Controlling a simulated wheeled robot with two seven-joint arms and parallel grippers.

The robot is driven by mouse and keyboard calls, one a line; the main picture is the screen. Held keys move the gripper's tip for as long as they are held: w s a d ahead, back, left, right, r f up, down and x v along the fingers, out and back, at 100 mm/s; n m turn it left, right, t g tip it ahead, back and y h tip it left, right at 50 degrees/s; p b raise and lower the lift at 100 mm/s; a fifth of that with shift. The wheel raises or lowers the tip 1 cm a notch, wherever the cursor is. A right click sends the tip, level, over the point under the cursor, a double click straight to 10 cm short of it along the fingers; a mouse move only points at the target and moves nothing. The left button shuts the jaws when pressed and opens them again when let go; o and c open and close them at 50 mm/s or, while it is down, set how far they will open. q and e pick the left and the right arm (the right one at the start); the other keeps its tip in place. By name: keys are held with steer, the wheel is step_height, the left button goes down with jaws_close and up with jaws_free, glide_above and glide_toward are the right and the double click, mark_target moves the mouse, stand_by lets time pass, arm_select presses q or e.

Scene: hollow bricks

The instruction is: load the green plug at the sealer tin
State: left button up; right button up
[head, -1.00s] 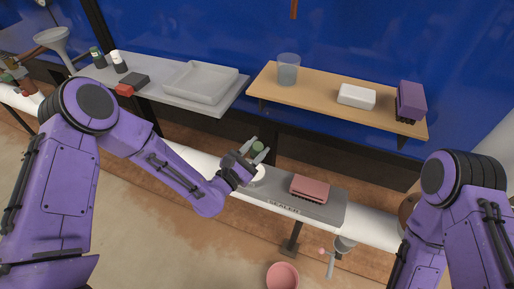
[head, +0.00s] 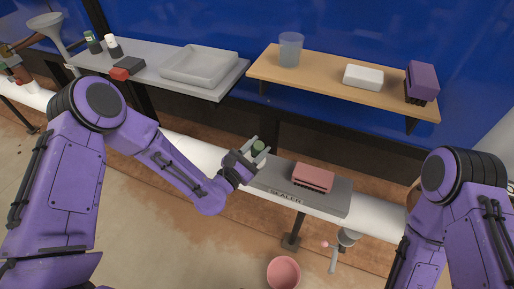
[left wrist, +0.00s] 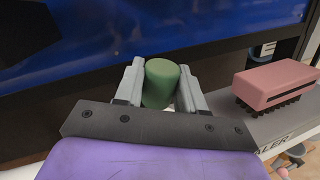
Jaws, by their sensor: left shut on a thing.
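My left gripper (head: 253,149) is shut on the green plug (left wrist: 161,84), a short green cylinder held between its two grey fingers. In the head view the plug (head: 258,148) shows as a small green spot at the left end of the grey board marked SEALER (head: 341,198). The sealer tin is not clearly visible; in the left wrist view something pale shows just beside the fingers, mostly hidden. I cannot tell whether the plug touches anything below. My right arm shows at the right of the head view, but its gripper is out of sight.
A pink brush-like block (head: 313,177) sits on the grey board, right of my left gripper. Behind are a grey shelf (head: 145,72) with a tray (head: 199,66) and a wooden shelf (head: 330,72) with a cup (head: 290,49), white block (head: 363,77) and purple block (head: 421,82). A pink bowl (head: 283,272) is below.

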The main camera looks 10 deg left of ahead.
mark_target(257, 144)
arm_select(q)
steer(key=shift+f+b, duration=0.65)
steer(key=shift+f, duration=0.1)
stand_by(1.5)
steer(key=shift+r, duration=0.1)
step_height(257, 144, up, 7)
steer(key=p, duration=0.6)
stand_by(0.6)
